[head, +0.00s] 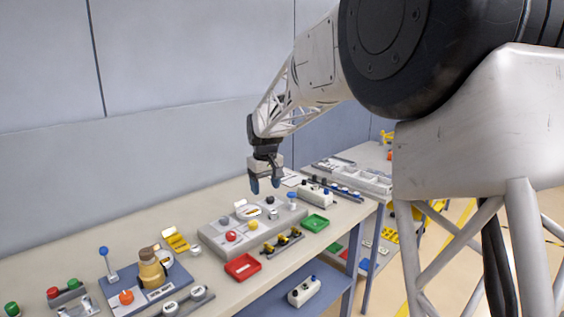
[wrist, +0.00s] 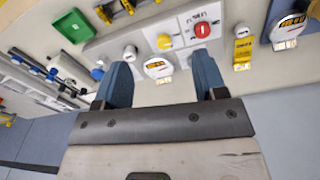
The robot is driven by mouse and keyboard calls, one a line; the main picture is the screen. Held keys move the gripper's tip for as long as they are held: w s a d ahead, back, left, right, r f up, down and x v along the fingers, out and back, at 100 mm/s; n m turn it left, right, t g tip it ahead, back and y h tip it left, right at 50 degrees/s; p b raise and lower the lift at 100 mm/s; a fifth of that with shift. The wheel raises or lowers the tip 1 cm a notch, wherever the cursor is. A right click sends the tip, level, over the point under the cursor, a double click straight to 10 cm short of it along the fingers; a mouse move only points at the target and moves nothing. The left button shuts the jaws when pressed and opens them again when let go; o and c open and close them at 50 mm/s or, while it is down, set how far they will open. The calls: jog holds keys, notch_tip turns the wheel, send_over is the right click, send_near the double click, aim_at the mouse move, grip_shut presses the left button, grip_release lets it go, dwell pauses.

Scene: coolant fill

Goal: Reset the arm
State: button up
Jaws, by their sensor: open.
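My gripper (head: 265,184) hangs above the workbench, over the back of a grey control panel (head: 209,240). Its two blue fingers are apart with nothing between them. The gripper also shows in the wrist view (wrist: 163,82), fingers spread, with a gauge (wrist: 158,69) on the panel seen beyond the gap. My arm reaches from the upper right down to the bench. The fingertips are clear of the panel in the head view.
The panel carries a red button (head: 231,236) and a yellow button (head: 253,225). A red tray (head: 242,267) and a green tray (head: 315,223) lie in front. A tan pump-like unit (head: 151,270) stands at the left. A grey wall (head: 180,130) rises behind the bench.

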jog(key=s+d+r+m+t, duration=0.1)
jog(key=s+d+r+m, duration=0.1)
jog(key=s+d, duration=0.8)
jog(key=s+d+r+m, duration=0.25)
jog(key=s+d, duration=0.35)
jog(key=s, duration=0.8)
jog(key=s+d+f, duration=0.2)
jog(key=s, duration=0.6)
jog(key=s+d+f+m, duration=0.1)
jog(key=s+d+f, duration=0.1)
jog(key=s, duration=0.6)
jog(key=s+d+f+m, duration=0.1)
jog(key=s+d+f, duration=0.2)
jog(key=s, duration=0.6)
jog(key=shift+d+t, duration=0.3)
jog(key=shift+t, duration=0.1)
jog(key=shift+m, duration=0.25)
